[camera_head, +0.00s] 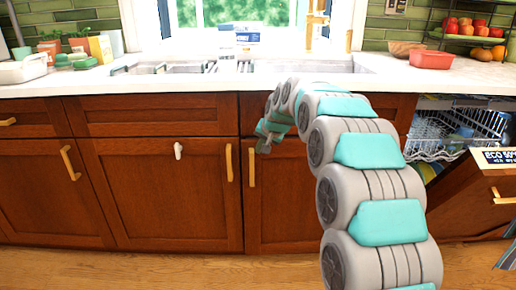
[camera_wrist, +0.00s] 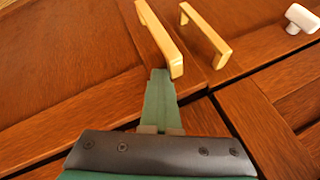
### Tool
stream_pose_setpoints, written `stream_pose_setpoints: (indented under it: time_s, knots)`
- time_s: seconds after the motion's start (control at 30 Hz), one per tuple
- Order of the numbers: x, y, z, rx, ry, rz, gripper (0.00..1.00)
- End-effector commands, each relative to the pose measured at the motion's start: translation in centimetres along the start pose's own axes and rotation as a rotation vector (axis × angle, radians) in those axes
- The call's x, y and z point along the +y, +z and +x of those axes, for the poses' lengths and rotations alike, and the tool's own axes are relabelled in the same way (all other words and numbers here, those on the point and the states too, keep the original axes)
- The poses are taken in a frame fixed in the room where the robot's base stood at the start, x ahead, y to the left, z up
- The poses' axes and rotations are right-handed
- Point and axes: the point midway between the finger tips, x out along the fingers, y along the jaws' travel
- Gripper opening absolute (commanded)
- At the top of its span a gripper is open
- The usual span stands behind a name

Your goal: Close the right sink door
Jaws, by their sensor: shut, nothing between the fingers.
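The right sink door (camera_head: 290,205) is a brown wood panel below the sink, largely hidden behind my arm. It looks flush or nearly flush with the cabinet front; I cannot tell whether a small gap remains. Its brass handle (camera_head: 251,168) is upright near its left edge. My gripper (camera_head: 264,143) is at the upper part of this door, just right of the handle top. In the wrist view the shut, empty green fingers (camera_wrist: 159,76) are close beside one end of that handle (camera_wrist: 158,36); contact is unclear.
The left sink door (camera_head: 165,195) appears shut, with its own handle (camera_head: 228,162) and a white knob (camera_head: 178,150). At right, the dishwasher stands open with a wire rack (camera_head: 460,130) showing. A panel with a label (camera_head: 497,157) juts out there. The floor in front is clear.

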Motion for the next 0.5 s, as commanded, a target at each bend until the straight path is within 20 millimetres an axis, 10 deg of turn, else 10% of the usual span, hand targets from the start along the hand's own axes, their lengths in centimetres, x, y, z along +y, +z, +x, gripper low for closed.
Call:
stream_pose_setpoints:
  time_s: [0.5]
  knots:
    - [-6.1, 2.0, -7.8, -0.004, -0.008, -0.006, 0.00]
